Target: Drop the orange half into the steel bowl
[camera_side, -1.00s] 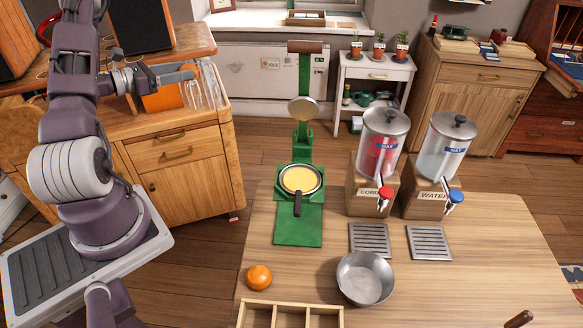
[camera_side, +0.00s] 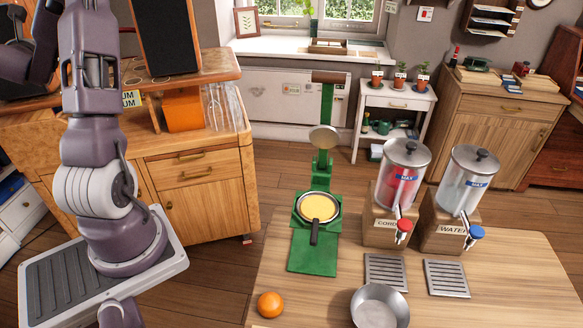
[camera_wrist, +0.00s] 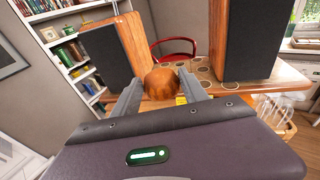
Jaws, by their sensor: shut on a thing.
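My gripper (camera_wrist: 159,88) is in the wrist view, its fingers shut on a rounded orange-brown piece, which looks like the orange half (camera_wrist: 161,80). Its cut face cannot be made out. The steel bowl (camera_side: 380,308) is on the table at the bottom edge, partly cut off, and looks empty. An orange (camera_side: 270,304) lies on the table left of the bowl. The green press (camera_side: 318,240) holds a round pan with a yellow disc (camera_side: 319,206).
Two drink dispensers (camera_side: 403,180) (camera_side: 468,185) stand right of the press, with metal grates (camera_side: 385,271) (camera_side: 446,279) before them. Two speakers (camera_wrist: 112,56) (camera_wrist: 243,40) stand close around the gripper's line of view. Glasses (camera_side: 219,108) stand on the wooden cabinet (camera_side: 208,200).

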